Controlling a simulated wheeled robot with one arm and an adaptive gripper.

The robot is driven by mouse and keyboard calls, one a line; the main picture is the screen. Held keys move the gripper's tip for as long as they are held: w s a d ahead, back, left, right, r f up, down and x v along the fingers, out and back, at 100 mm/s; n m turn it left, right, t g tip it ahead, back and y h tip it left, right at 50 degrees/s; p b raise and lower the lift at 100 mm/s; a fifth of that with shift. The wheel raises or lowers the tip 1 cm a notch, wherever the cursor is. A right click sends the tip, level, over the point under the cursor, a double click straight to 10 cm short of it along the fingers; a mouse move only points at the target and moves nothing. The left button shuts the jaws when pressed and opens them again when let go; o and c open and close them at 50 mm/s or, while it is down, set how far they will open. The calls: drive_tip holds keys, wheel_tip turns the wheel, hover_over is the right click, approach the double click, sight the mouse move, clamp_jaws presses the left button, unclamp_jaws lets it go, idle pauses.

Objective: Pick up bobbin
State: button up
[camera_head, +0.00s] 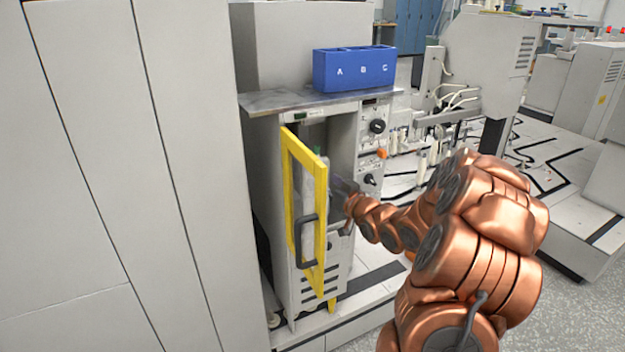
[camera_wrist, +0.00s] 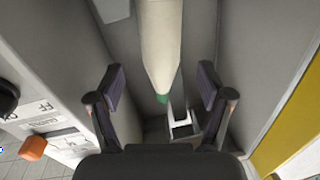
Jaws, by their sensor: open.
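The bobbin (camera_wrist: 162,45) is a pale tapered cone with a green tip, inside the machine's grey compartment. In the wrist view it enters from the top edge, and its far end is cut off. In the head view its green tip (camera_head: 317,152) shows beside the open yellow-framed door (camera_head: 320,225), which hides much of the inside. My gripper (camera_wrist: 161,80) is open and empty at the compartment. In the wrist view its two fingers stand left and right of the bobbin's line, with gaps on both sides; depth is hard to tell. In the head view my gripper (camera_head: 343,192) is partly hidden.
The yellow door edge (camera_wrist: 290,125) is close on the right in the wrist view. A control panel with an orange knob (camera_wrist: 33,147) is on the left. A small metal bracket (camera_wrist: 183,127) sits near the green tip.

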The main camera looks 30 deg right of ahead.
drive_tip(key=shift+w+a, duration=0.2)
drive_tip(key=shift+w, duration=2.8)
drive_tip(key=c, duration=1.3)
